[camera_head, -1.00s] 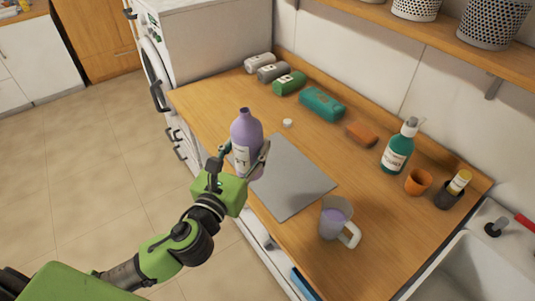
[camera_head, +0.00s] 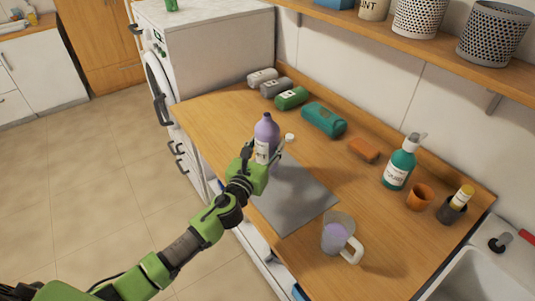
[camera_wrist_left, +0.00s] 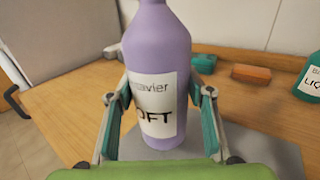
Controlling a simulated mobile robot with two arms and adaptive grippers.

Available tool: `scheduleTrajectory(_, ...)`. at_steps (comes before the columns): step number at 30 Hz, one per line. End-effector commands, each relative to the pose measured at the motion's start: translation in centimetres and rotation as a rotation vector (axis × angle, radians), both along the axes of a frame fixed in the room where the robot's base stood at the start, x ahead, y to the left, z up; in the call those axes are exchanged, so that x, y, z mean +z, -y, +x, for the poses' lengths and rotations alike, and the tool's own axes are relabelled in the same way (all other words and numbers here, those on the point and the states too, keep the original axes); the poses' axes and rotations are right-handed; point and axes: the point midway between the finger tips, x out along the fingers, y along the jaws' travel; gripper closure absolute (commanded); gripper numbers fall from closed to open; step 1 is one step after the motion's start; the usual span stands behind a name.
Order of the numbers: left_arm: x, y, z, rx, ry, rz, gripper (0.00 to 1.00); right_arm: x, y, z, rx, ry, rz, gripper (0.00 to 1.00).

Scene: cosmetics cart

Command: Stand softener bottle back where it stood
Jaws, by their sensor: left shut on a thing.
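The purple softener bottle (camera_head: 266,130) is upright with its neck uncovered, near the far left corner of the grey mat (camera_head: 290,203). My left gripper (camera_head: 266,160) is shut on it, with one finger on each side. In the left wrist view the bottle (camera_wrist_left: 158,65) fills the middle, its white label facing me between the fingers (camera_wrist_left: 165,105). Its base is partly hidden, and I cannot tell whether it touches the mat or counter. A small white cap (camera_head: 290,137) lies on the counter just right of the bottle. My right gripper is not in view.
A clear measuring jug (camera_head: 338,236) with purple liquid stands at the mat's near right. Rolled towels (camera_head: 291,98), a teal pack (camera_head: 324,119) and an orange sponge (camera_head: 363,149) line the back. A green pump bottle (camera_head: 400,165) and orange cup (camera_head: 419,196) stand right, near the sink.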

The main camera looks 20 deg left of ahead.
Motion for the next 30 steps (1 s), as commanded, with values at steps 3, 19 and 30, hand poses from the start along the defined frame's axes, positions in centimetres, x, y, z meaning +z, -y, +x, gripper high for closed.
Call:
scheduleTrajectory(3, -0.8, 0.0, 0.6, 0.000, 0.001, -0.001, 0.89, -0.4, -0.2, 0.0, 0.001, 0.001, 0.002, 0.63)
scheduleTrajectory(19, -3.8, 0.0, 0.7, -0.001, 0.002, 0.000, 0.89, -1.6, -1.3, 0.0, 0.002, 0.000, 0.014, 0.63)
scheduleTrajectory(30, -4.2, 0.0, 0.7, -0.001, -0.001, 0.000, 0.35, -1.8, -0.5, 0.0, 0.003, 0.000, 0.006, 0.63)
